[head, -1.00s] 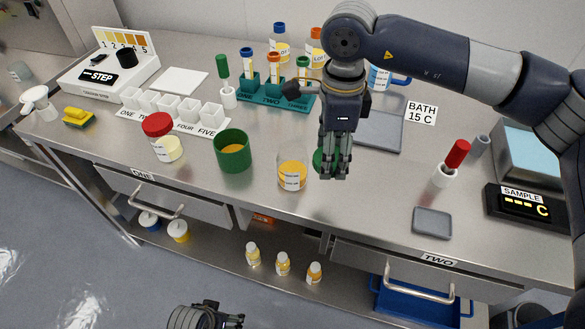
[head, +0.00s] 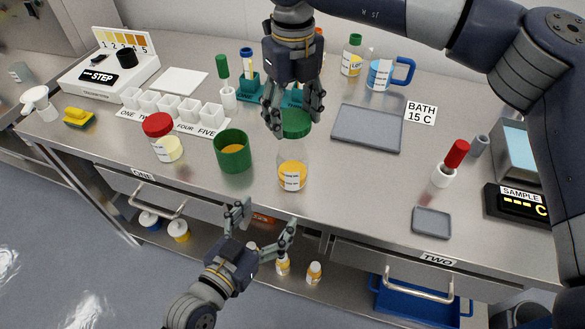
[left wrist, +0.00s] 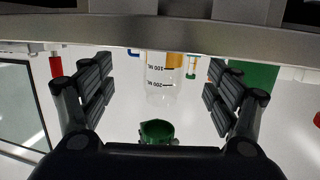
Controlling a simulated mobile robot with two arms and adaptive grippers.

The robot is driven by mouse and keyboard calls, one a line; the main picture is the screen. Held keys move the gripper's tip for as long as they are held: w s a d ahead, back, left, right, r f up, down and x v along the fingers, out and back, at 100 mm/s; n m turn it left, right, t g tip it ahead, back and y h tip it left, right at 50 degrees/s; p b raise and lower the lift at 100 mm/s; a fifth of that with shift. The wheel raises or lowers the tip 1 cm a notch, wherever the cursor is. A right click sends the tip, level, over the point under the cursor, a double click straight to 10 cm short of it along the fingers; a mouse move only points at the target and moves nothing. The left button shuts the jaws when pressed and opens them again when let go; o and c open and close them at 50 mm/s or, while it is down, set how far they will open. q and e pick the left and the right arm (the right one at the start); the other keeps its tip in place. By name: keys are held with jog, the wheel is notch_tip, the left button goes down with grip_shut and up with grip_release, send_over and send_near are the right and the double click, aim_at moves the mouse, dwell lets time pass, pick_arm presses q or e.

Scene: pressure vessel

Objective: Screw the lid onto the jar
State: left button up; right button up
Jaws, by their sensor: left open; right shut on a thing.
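The clear jar (head: 292,171) with orange contents and white label stands upright near the bench's front edge. Its graduation marks show upside down in the left wrist view (left wrist: 163,76). My right gripper (head: 294,112) is shut on the green lid (head: 296,128), directly above the jar's mouth. The lid also shows in the left wrist view (left wrist: 156,131), close to the jar's mouth; I cannot tell whether they touch. My left gripper (head: 266,222) is open and empty in front of the bench edge, below the jar, its fingers pointing towards it.
A green cup (head: 232,156) with orange contents stands just left of the jar. A red-capped jar (head: 163,138) is further left. Tube racks stand behind.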

pick_arm(q)
jog(key=shift+w+r+t, duration=0.2)
jog(key=shift+r+t, duration=0.25)
jog(key=shift+r, duration=0.25)
jog(key=shift+w+r+t, duration=0.15)
jog(key=shift+r+t, duration=0.3)
jog(key=shift+r, duration=0.2)
jog(key=shift+a, duration=0.1)
jog(key=shift+w, duration=0.1)
jog(key=x, duration=1.1)
jog(key=shift+w+d, duration=0.3)
jog(key=c, duration=1.6)
pick_arm(e)
send_over(292, 149)
jog(key=shift+f, duration=2.45)
jog(key=shift+f, duration=0.9)
